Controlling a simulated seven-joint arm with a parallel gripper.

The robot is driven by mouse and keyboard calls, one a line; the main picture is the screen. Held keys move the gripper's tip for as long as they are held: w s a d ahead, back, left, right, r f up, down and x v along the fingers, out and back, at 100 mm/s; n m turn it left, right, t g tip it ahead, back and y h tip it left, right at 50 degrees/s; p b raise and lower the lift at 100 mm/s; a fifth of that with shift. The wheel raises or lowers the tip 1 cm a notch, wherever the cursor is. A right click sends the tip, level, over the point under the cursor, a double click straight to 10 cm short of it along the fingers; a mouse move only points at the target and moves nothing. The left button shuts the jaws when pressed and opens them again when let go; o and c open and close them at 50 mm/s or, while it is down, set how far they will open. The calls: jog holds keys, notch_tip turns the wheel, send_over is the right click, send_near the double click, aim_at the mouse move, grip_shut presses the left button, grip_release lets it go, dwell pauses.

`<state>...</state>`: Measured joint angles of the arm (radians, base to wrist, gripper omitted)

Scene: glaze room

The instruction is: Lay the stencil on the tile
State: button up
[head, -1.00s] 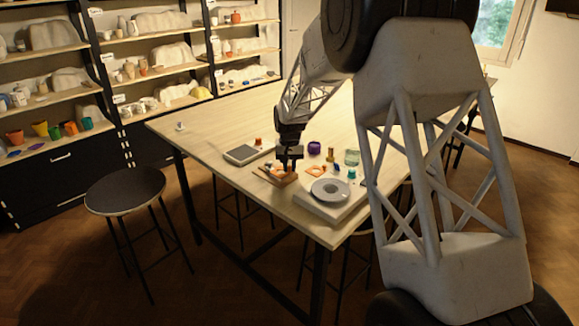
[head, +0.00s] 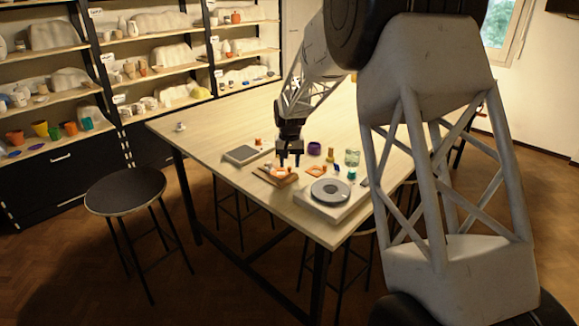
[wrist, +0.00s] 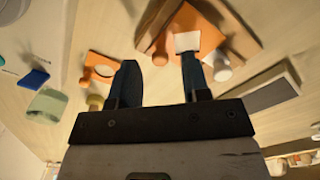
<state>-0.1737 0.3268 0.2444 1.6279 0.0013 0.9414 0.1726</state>
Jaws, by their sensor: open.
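A flat orange plate with a pale square in its middle, seemingly the stencil (wrist: 207,32), lies against a brown wooden holder (wrist: 238,40). It also shows in the head view (head: 282,171). The pale square (wrist: 187,42) looks like a window onto the tile beneath, though I cannot be sure. An orange knob (wrist: 155,52) stands at the plate's edge. My gripper (wrist: 159,61) is open above it, the knob showing between the spread fingers, seemingly clear of both. In the head view my gripper (head: 290,164) hangs just over the holder. The rest of the tile is hidden.
A second orange piece with an opening (head: 316,171) lies to the right. A grey disc (head: 330,190) sits on a pale slab. A purple bowl (head: 315,148), green glass (head: 352,157) and grey-topped slab (head: 243,154) stand near.

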aim_at(290, 167)
notch_tip(290, 167, up, 10)
dwell(0.5)
dwell(0.4)
dwell(0.3)
jog(key=s+d+r, duration=0.3)
jog(key=s, duration=0.6)
jog(key=s+d+r+t, duration=0.1)
jog(key=s+d+r, duration=0.3)
jog(key=s, duration=0.5)
jog(key=s+d+r, duration=0.3)
jog(key=s, duration=0.7)
jog(key=s+d+f, duration=0.2)
jog(key=s+f, duration=0.1)
jog(key=s, duration=1.1)
jog(key=s+d+f+t, duration=0.1)
jog(key=s+d+f, duration=0.1)
jog(key=s, duration=1.1)
jog(key=shift+s+d+f+t, duration=0.3)
jog(key=shift+s+d+f, duration=0.1)
jog(key=shift+d, duration=0.3)
